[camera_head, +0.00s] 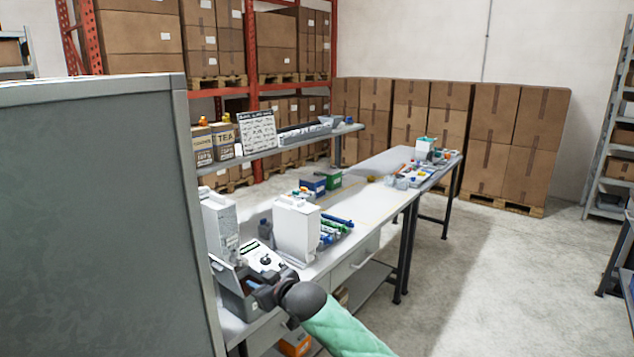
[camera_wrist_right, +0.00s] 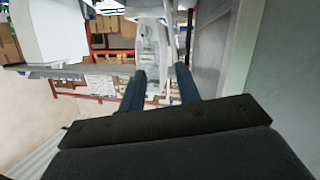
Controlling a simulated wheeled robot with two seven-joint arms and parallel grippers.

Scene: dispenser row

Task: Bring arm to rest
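My right arm comes in from the bottom of the head view, with a pale green sleeve and a dark wrist. My right gripper (camera_head: 258,292) is at the front edge of the workbench (camera_head: 368,196), beside a grey box-like device (camera_head: 239,303). In the right wrist view, the two dark blue fingers of the right gripper (camera_wrist_right: 161,75) stand apart. A light grey device (camera_wrist_right: 151,48) shows between and beyond them; I cannot tell whether they touch it. My left arm and gripper are not in view.
White dispensers (camera_head: 297,229) stand on the bench close to the right gripper. A large grey panel (camera_head: 100,220) fills the left side. A shelf holding a TEA box (camera_head: 223,138) runs behind the bench. Stacked cartons (camera_head: 515,135) stand at the back. The floor (camera_head: 480,270) to the right is clear.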

